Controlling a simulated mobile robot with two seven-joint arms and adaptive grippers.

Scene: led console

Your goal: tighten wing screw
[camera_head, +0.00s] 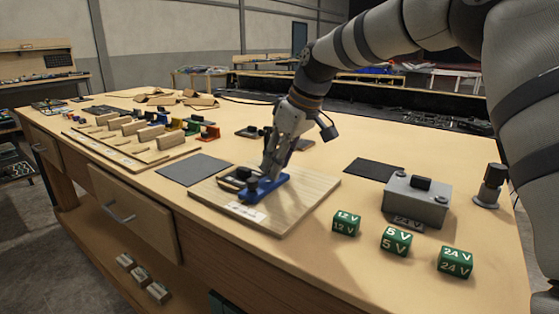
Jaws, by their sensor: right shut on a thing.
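My right gripper (268,176) points down over the wooden board (307,195) near the middle of the bench. It is shut at a small dark part, which I take to be the wing screw (252,185), on top of the blue bracket (266,188). The fingers hide much of that part, so its wings and its angle cannot be made out. A dark piece (236,177) lies beside the bracket on the board, and a white label (244,212) is at the board's front. My left gripper is not in view.
Green voltage blocks (396,240), a grey box (415,202) with a black knob and a dark post (489,186) stand at right. Dark mats (194,169) lie beside the board. A rack of wooden blocks and coloured parts (130,143) fills the left. My right arm spans the upper right.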

